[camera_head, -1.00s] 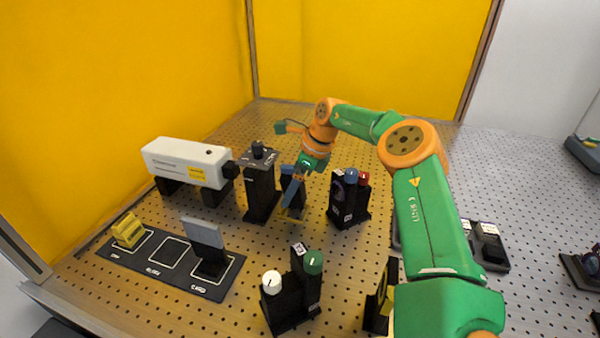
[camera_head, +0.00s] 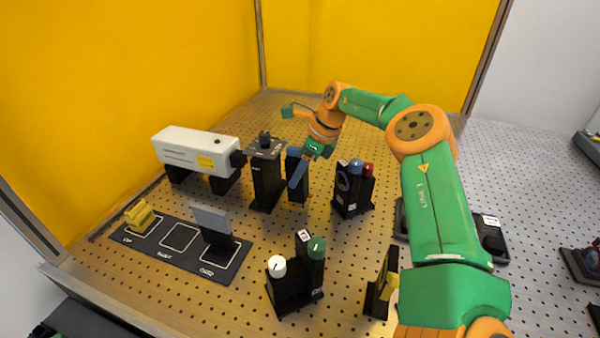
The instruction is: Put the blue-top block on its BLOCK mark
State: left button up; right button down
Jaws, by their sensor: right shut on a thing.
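My right gripper (camera_head: 297,184) points down at the middle of the board, just right of the dark post. It is shut on the blue-top block (camera_head: 303,190), a dark upright block whose blue top (camera_head: 293,152) shows behind the fingers. The gripper hides part of the block, and I cannot tell whether its base touches the board. A dark plate (camera_head: 160,255) at the left has three outlined marks. The middle mark (camera_head: 179,237) is empty; its label is too small to read surely. My left gripper is not in view.
A yellow piece (camera_head: 140,215) and a grey upright card (camera_head: 211,219) stand on the plate's outer marks. A white laser box (camera_head: 195,150) and dark post (camera_head: 266,185) stand behind. Knobbed mounts (camera_head: 296,285) (camera_head: 352,190) stand in front and to the right.

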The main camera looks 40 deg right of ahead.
aim_at(300, 156)
jog(key=shift+r+p, duration=1.8)
jog(key=shift+r, duration=0.7)
